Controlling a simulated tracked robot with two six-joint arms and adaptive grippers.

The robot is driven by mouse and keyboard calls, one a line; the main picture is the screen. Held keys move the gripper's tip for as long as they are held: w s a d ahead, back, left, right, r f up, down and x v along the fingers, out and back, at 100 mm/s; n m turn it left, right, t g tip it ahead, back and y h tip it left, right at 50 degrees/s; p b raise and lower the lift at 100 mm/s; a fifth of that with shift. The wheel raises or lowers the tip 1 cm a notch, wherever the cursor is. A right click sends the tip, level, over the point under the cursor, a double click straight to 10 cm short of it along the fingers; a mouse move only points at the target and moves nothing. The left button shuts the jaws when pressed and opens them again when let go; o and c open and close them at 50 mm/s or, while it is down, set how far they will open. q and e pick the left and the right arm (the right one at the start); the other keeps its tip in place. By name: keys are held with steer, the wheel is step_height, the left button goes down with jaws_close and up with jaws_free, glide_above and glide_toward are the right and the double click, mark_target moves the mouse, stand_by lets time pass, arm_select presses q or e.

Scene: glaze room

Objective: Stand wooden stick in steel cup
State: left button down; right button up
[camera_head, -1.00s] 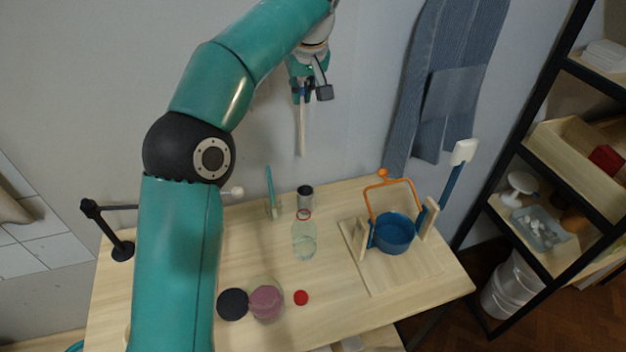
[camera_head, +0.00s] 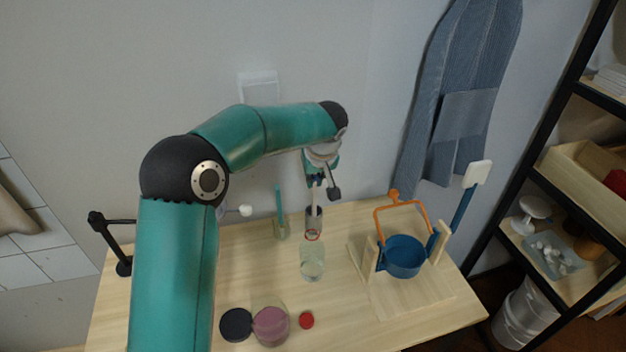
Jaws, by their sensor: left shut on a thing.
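My left gripper (camera_head: 320,186) is shut on the pale wooden stick (camera_head: 314,197), which hangs down upright from its fingers. The steel cup (camera_head: 315,222), small and dark-mouthed, stands near the back edge of the table, right below the gripper. The stick's lower end is at the cup's mouth; I cannot tell how far inside it reaches. The cup's lower front is partly hidden by a clear bottle with a red ring at its neck (camera_head: 313,265). My right gripper is not in view.
A teal-handled tool stands in a small glass holder (camera_head: 282,230) left of the cup. A pink-filled jar (camera_head: 271,326), black disc (camera_head: 236,325) and red cap (camera_head: 306,320) lie in front.

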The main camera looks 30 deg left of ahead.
arm_select(q)
steer(key=shift+f, duration=0.65)
steer(key=c, duration=1.3)
jaws_free()
steer(key=shift+o, duration=0.2)
steer(key=b+v, duration=0.1)
steer(key=v, duration=1.1)
steer(key=shift+b, duration=0.3)
